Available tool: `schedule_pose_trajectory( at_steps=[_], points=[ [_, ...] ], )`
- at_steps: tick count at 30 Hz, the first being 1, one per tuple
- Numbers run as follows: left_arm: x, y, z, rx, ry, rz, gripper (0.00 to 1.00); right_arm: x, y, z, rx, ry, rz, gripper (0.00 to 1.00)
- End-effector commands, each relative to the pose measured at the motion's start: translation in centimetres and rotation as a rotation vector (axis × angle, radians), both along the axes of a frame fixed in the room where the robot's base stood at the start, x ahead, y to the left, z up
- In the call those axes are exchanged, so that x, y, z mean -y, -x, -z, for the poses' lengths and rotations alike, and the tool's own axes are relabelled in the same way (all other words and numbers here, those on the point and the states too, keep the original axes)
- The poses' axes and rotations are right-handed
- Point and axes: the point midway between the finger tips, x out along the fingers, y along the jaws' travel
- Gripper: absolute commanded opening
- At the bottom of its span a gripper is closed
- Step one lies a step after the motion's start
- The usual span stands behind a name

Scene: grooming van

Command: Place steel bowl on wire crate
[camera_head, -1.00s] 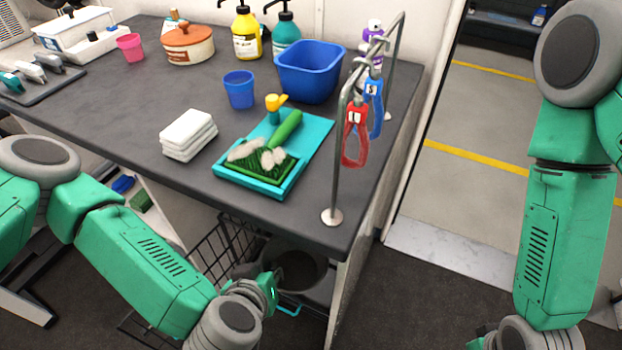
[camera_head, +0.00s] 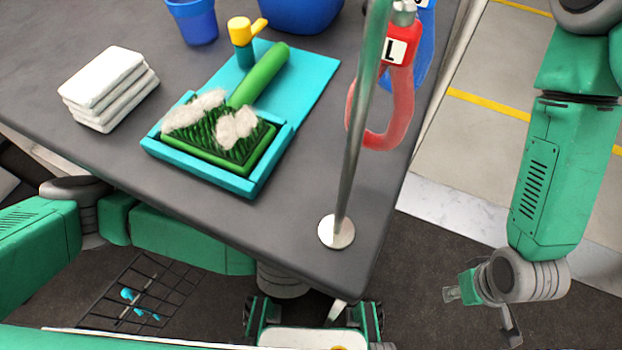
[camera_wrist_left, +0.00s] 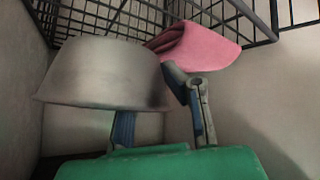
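The steel bowl (camera_wrist_left: 100,75) shows large in the left wrist view, its wide rim toward the camera. My left gripper (camera_wrist_left: 160,105) is at the bowl: one finger disappears behind its wall and the other is beside its right side. Whether they press on the bowl is unclear. In the head view the counter hides the left gripper and the bowl. Black wire mesh, likely the wire crate (camera_head: 168,273), shows low left in the head view; black wires also show atop the left wrist view (camera_wrist_left: 250,18). My right gripper (camera_head: 478,312) is open and empty, right of the counter.
A pink cloth (camera_wrist_left: 200,50) lies by the wires. The dark counter (camera_head: 290,215) overhangs my left arm.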

Motion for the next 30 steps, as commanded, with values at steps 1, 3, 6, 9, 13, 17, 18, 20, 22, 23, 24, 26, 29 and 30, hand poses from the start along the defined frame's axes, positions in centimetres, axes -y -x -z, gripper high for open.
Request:
schedule_pose_trajectory(
  at_steps=[1,3,6,9,13,17,18,20,22,23,24,26,29,30],
  points=[
    [0.6,-1.2,0.3,0.0,0.005,-0.002,0.0,0.0,0.0,0.7,0.001,0.0,0.0,0.26],
    [1.3,-2.9,0.3,-0.001,0.004,-0.002,0.0,0.0,0.0,1.4,0.001,0.0,0.0,0.26],
    [2.3,-5.2,0.3,-0.001,0.004,-0.002,0.0,0.0,0.0,2.2,0.001,0.0,0.0,0.26],
    [3.1,-7.3,0.3,-0.002,0.004,-0.001,0.0,0.0,0.0,3.0,0.001,0.0,0.0,0.26],
    [4.0,-9.3,0.6,-0.004,0.003,0.0,0.0,0.0,0.0,4.0,0.001,0.0,0.0,0.26],
    [3.9,-9.1,2.6,-0.004,0.002,0.002,0.0,0.0,0.0,5.1,0.0,0.0,0.0,0.26],
    [3.9,-9.1,2.9,-0.003,0.002,0.002,0.0,0.0,0.0,5.2,0.0,0.0,0.0,0.26],
    [3.9,-9.1,3.1,-0.003,0.002,0.002,0.0,0.0,0.0,5.4,0.0,0.0,0.0,0.26],
    [3.9,-9.1,3.8,-0.003,0.003,0.001,0.0,0.0,0.0,5.7,0.001,0.0,0.0,0.26],
    [3.9,-9.1,4.3,-0.004,0.003,0.001,0.0,0.0,0.0,6.0,0.001,0.0,0.0,0.26],
    [3.9,-9.0,5.0,-0.005,0.003,0.002,0.0,0.0,0.0,6.5,0.001,0.0,0.0,0.26],
    [3.9,-9.0,6.2,-0.006,0.003,0.001,0.0,0.0,0.0,7.3,0.001,0.0,0.0,0.26],
    [4.0,-9.2,7.1,-0.003,0.005,0.002,0.0,0.0,0.0,8.2,0.0,0.0,0.0,0.26],
    [4.0,-9.3,7.2,-0.003,0.005,0.002,0.0,0.0,0.0,8.4,0.0,0.0,0.0,0.26]
  ],
)
